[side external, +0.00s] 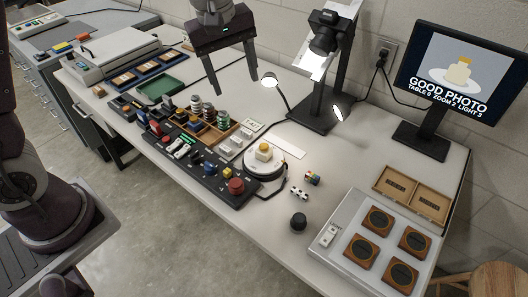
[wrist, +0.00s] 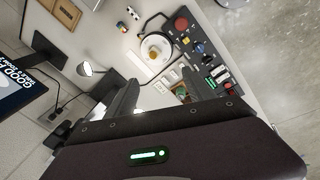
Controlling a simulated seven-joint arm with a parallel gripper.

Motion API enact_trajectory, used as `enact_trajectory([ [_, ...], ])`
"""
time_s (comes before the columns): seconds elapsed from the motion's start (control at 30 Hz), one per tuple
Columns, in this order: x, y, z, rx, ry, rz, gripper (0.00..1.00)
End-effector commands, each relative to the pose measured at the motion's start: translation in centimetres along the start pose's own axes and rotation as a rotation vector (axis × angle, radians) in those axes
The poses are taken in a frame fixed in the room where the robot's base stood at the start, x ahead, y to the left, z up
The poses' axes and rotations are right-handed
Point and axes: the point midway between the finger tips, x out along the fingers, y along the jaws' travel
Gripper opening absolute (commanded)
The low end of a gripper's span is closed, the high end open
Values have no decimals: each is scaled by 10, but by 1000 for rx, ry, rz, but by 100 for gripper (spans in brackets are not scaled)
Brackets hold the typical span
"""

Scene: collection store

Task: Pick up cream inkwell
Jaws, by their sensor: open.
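The cream inkwell (side external: 263,151) with a yellow-orange top stands on a round white turntable (side external: 264,168) near the middle of the table. In the wrist view the inkwell (wrist: 154,51) shows from above on the round disc, beyond my fingertips. My gripper (side external: 230,88) is open and empty, in the air above the table, up and to the left of the inkwell in the side view. Its two fingers also show in the wrist view (wrist: 158,88), spread apart with nothing between them.
A black control panel (side external: 222,190) with a red button (side external: 236,186) lies beside the turntable. A copy stand (side external: 312,118) with lamps stands behind it. A monitor (side external: 456,76) shows the inkwell's picture. A grey tray (side external: 345,219) with brown tiles sits at right.

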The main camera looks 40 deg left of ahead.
Motion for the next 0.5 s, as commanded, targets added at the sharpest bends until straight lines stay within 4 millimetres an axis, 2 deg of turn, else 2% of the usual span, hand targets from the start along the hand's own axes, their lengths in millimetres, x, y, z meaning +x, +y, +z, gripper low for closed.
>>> enact_trajectory([
  [0.03, 38, 17, -7, -110, -17, -45, 62],
  [0.1, 88, 35, -13, -278, -24, -93, 62],
  [0.2, 150, 47, -16, -465, -20, -148, 62],
  [0.3, 189, 50, -16, -580, -11, -181, 62],
  [0.5, 219, 46, -14, -634, -6, -196, 62],
])
